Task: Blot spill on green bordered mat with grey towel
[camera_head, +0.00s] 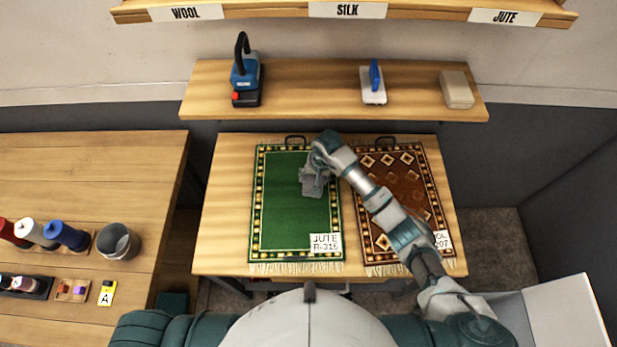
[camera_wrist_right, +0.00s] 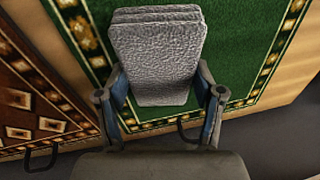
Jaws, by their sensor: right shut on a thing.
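The green bordered mat (camera_head: 285,215) lies on the wooden table, with a tag reading JUTE. It also shows in the right wrist view (camera_wrist_right: 245,40). My right gripper (camera_head: 316,180) is over the upper right part of this mat. It is shut on the grey towel (camera_wrist_right: 158,50), a folded, textured pad gripped between both fingers. The towel shows small in the head view (camera_head: 312,187). Whether it touches the mat is hard to tell. No spill is visible on the green; the towel and gripper hide part of it. My left gripper is not in view.
A brown patterned mat (camera_head: 403,185) lies to the right, under my right arm. A shelf (camera_head: 310,88) behind holds a blue device (camera_head: 245,78), a blue-handled brush (camera_head: 374,85) and a beige block (camera_head: 456,89). A left side table (camera_head: 90,165) carries spools and a grey cup (camera_head: 118,242).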

